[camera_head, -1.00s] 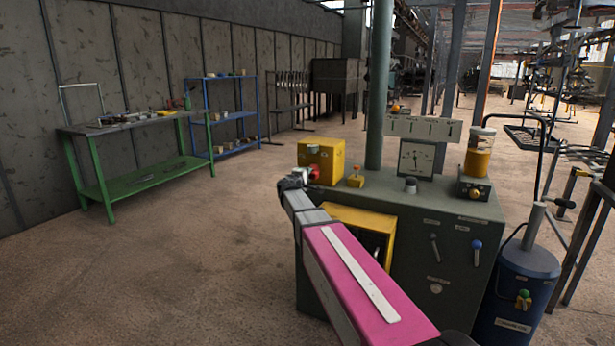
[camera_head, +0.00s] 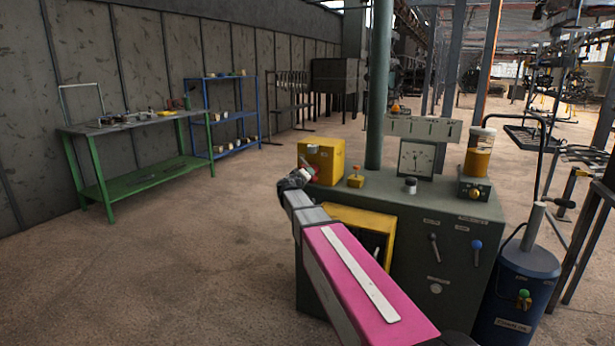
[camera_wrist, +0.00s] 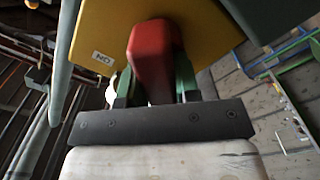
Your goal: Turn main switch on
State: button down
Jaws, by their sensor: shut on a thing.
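The main switch is a yellow box (camera_head: 322,160) on top of the dark green machine cabinet, at its left end. In the wrist view the yellow box (camera_wrist: 108,35) fills the top, and its red switch handle (camera_wrist: 152,48) stands out toward me. A white label (camera_wrist: 103,61) beside the handle appears upside down and seems to read ON. My gripper (camera_wrist: 153,88) has its green fingers on both sides of the red handle and is shut on it. In the head view my gripper (camera_head: 297,180) is at the box's lower left front, and it hides most of the handle.
A blue tank (camera_head: 520,285) stands at right. The floor to the left is open.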

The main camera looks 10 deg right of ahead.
jog(key=m, duration=0.4)
jog(key=shift+m, duration=0.3)
jog(key=m, duration=0.4)
jog(key=shift+m, duration=0.4)
jog(key=c, duration=0.8)
grip_release()
jog(key=shift+c, duration=0.2)
jog(key=shift+s, duration=0.1)
jog(key=v, duration=1)
jog(key=shift+s+a, duration=0.25)
